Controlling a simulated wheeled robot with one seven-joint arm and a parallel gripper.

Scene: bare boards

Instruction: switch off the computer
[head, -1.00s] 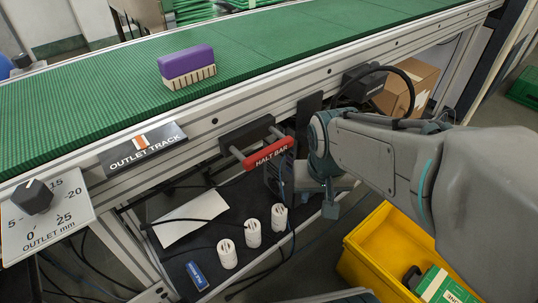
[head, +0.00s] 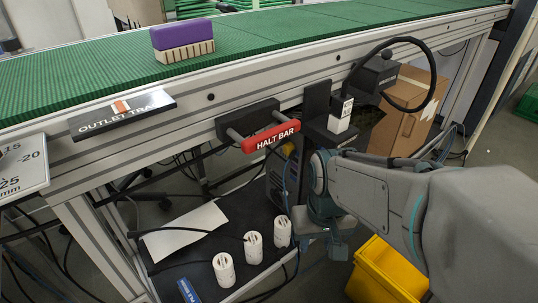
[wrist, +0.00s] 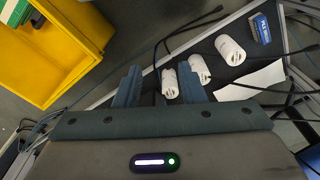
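A dark box-like case (head: 277,180), which looks like the computer, stands under the conveyor in the head view, behind the shelf. My arm covers its right part, and no power button can be made out on it. My gripper (head: 338,252) hangs down in front of the shelf, to the right of and nearer than the case. In the wrist view my gripper (wrist: 158,72) points down with its two fingers apart and nothing held between them. The case cannot be made out in the wrist view.
A red halt bar (head: 270,137) juts from the conveyor frame above the case. Several white cylinders, including one (head: 253,247), stand on the dark lower shelf (head: 205,268) beside white paper (head: 185,232). A yellow crate (head: 380,275) and cardboard box (head: 405,125) are at right.

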